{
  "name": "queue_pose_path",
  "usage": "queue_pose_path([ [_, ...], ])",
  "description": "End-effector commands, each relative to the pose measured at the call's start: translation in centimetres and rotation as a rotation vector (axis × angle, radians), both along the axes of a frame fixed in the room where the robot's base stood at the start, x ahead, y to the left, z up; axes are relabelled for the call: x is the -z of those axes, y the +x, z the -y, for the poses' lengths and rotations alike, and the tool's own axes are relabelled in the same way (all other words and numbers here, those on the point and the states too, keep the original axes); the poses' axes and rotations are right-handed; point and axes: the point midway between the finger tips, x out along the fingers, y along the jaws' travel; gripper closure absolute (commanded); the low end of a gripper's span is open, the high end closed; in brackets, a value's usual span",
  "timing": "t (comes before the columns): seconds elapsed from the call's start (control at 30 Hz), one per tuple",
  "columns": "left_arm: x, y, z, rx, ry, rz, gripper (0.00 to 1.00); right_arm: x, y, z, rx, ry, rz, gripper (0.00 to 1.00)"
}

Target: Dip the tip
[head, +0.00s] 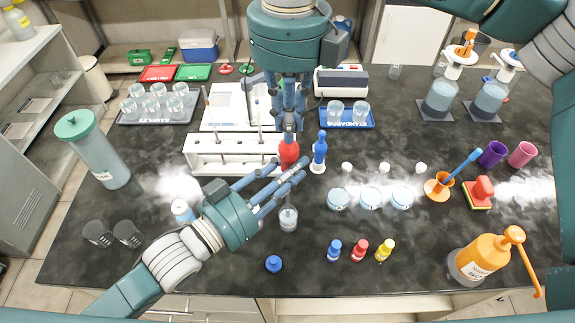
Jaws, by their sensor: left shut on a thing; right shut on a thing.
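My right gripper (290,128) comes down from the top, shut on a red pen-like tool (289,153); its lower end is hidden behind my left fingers. My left gripper (300,172) reaches in from the left, just under the red tool. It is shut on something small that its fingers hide. A small clear beaker with pale liquid (288,219) is just below the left fingers in the picture. I cannot tell whether they touch it. A similar blue tool (319,150) stands upright on a white base to the right.
A white rack (232,154) stands behind my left gripper. Three dishes of bluish liquid (371,197) are to the right. Small blue, red and yellow bottles (360,250) and a blue cap (273,264) are in front. White vapour drifts over the bench. The front middle is mostly clear.

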Motion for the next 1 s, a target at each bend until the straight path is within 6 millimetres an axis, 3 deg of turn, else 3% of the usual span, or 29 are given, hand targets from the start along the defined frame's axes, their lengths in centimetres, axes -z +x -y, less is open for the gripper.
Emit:
queue_pose_path([
  [0.13,0.0,0.0,0.0,-0.001,0.0,-0.001,0.87,0.0,0.1,0.1,0.002,-0.003,0.002,0.95],
  [0.2,0.0,0.0,0.0,-0.001,0.001,-0.001,0.87,0.0,0.1,0.1,0.002,-0.002,0.001,0.75],
  [0.27,0.0,0.0,0.0,-0.001,0.001,-0.001,0.87,0.0,0.1,0.1,0.002,-0.002,0.001,0.66],
  [0.63,0.0,0.0,0.0,0.0,-0.001,0.001,0.87,-0.3,0.0,0.0,0.001,0.001,0.001,0.66],
  [1.0,0.0,0.0,0.0,0.0,-0.001,0.001,0.87,-3.0,0.0,0.0,0.0,0.001,0.002,0.66],
])
